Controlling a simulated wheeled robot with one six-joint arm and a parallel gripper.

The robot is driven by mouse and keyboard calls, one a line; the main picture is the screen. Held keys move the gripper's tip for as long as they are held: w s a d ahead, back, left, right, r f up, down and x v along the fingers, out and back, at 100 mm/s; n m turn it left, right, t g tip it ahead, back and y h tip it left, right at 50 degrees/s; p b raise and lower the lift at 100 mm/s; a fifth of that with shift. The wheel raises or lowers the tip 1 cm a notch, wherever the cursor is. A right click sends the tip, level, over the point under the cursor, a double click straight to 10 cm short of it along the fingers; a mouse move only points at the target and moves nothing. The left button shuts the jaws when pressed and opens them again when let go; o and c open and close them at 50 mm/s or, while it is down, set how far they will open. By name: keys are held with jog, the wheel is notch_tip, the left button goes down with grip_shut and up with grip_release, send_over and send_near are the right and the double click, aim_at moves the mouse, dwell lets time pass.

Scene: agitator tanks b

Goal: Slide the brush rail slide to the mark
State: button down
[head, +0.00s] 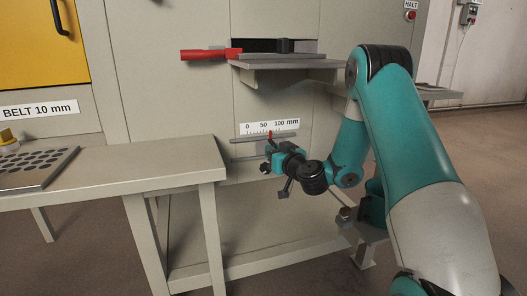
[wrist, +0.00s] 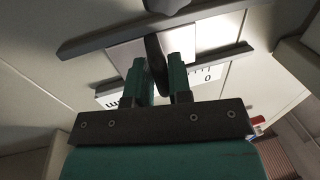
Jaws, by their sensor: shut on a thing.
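The brush rail slide (wrist: 201,33) shows in the wrist view as a pale plate between two dark rails (wrist: 85,42). A dark upright grip piece (wrist: 154,58) stands out from it. My gripper (wrist: 157,72) is shut on this grip piece, one teal finger on each side. In the head view my gripper (head: 272,149) is at the rails (head: 262,138) on the cabinet front and hides most of the slide. A white mm scale (head: 270,126) is just above, marked 0, 50 and 100.
A shelf (head: 285,62) with a red handle (head: 207,54) juts out above the scale. A bench (head: 130,170) with a perforated plate (head: 35,167) stands at the left. A low frame bar (head: 250,262) runs beneath the rails. Open floor lies at the right.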

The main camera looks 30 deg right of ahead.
jog(key=c, duration=0.7)
grip_release()
jog(key=s+b, duration=0.6)
jog(key=shift+a+b, duration=0.2)
jog(key=shift+b, duration=0.1)
